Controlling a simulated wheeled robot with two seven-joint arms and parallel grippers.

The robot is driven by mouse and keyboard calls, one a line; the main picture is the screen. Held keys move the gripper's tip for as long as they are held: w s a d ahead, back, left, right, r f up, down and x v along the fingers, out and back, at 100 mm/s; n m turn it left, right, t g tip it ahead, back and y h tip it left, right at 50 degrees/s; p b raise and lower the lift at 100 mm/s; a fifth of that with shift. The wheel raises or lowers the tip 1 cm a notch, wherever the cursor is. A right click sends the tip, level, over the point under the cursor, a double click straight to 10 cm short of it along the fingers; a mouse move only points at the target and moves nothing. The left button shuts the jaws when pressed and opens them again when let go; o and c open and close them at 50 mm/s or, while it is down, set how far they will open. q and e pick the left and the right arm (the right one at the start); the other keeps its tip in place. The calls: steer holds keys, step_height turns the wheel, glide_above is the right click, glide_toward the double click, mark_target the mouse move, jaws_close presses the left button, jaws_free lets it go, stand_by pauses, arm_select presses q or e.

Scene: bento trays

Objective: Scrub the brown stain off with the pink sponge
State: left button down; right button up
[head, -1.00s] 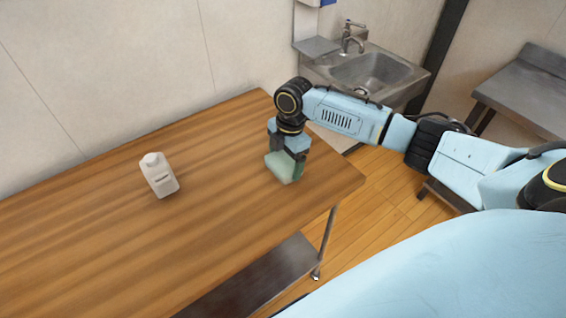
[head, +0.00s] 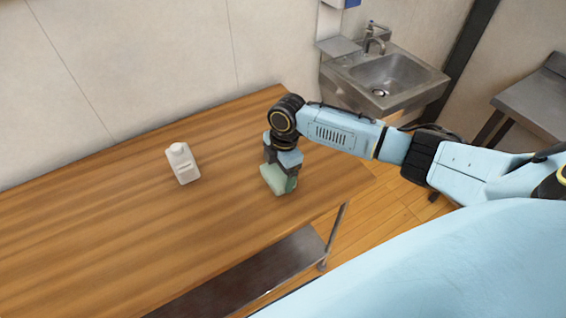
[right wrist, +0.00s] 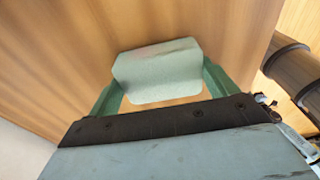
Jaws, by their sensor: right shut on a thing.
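A pale green sponge (head: 277,181), not pink, is in my right gripper (head: 281,168) over the right part of the wooden table (head: 110,215). In the right wrist view the sponge (right wrist: 158,75) sits between the two green fingers of the gripper (right wrist: 158,92), which is shut on it. A faint reddish-brown smear shows along the sponge's far edge there. I cannot tell whether the sponge touches the table. No brown stain is visible on the tabletop; the arm and sponge hide a small patch. My left gripper is not in view.
A white bottle (head: 183,165) stands on the table left of my right gripper. A metal sink with a tap (head: 385,80) is behind at the right, and a steel counter (head: 535,105) is at the far right. The table's left half is clear.

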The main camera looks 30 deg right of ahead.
mark_target(303, 168)
steer(key=shift+d, duration=0.35)
steer(key=shift+w+d+p, duration=0.1)
steer(key=shift+d+p, duration=0.25)
steer(key=shift+d, duration=3.2)
step_height(303, 168, up, 3)
steer(key=shift+a+f+p, duration=0.1)
steer(key=shift+f+p, duration=0.1)
steer(key=shift+p, duration=0.8)
arm_select(q)
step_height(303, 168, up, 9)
steer(key=p, duration=0.6)
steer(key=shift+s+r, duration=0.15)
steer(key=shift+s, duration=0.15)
arm_select(e)
step_height(303, 168, up, 6)
steer(key=shift+f, duration=0.25)
